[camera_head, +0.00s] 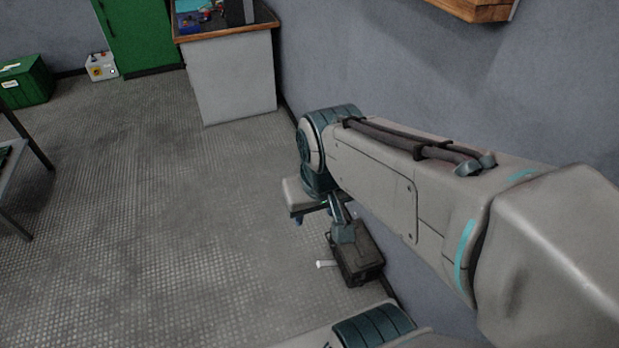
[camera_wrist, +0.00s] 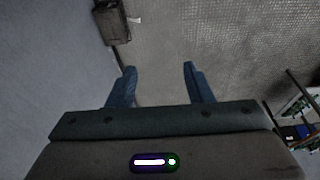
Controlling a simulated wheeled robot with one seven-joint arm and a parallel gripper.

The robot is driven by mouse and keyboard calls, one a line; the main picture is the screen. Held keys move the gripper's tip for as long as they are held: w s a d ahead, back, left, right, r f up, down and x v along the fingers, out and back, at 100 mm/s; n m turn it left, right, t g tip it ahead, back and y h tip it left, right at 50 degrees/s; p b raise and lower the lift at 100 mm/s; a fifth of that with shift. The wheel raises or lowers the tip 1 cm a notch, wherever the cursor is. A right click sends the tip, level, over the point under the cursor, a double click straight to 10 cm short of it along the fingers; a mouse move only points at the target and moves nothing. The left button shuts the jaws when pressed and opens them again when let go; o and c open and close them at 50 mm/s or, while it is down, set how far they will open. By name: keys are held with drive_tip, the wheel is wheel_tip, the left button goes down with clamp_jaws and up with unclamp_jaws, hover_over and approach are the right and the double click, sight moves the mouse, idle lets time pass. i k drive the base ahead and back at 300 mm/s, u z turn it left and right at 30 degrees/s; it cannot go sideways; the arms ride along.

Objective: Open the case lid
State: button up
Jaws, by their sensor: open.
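The case (camera_head: 362,262) is a dark box on the floor close to the wall, low and right of centre in the head view. Its upper left part is partly hidden by my arm. It also shows in the wrist view as a dark case (camera_wrist: 111,22) at the top left, cut off by the frame edge. I cannot tell the state of its lid. My gripper (camera_wrist: 158,72) is open and empty in the wrist view, with two blue fingers apart. The case lies beyond the left finger, apart from it.
A small white object (camera_head: 326,264) lies on the floor left of the case. The grey wall (camera_head: 400,60) runs close along the right. A workbench (camera_head: 232,75), a green box (camera_head: 24,80) and a small pale box (camera_head: 101,66) stand at the back. The middle floor is clear.

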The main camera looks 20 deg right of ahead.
sight(361, 257)
drive_tip(key=u, duration=0.35)
drive_tip(key=i, duration=1.1)
drive_tip(key=z, duration=0.5)
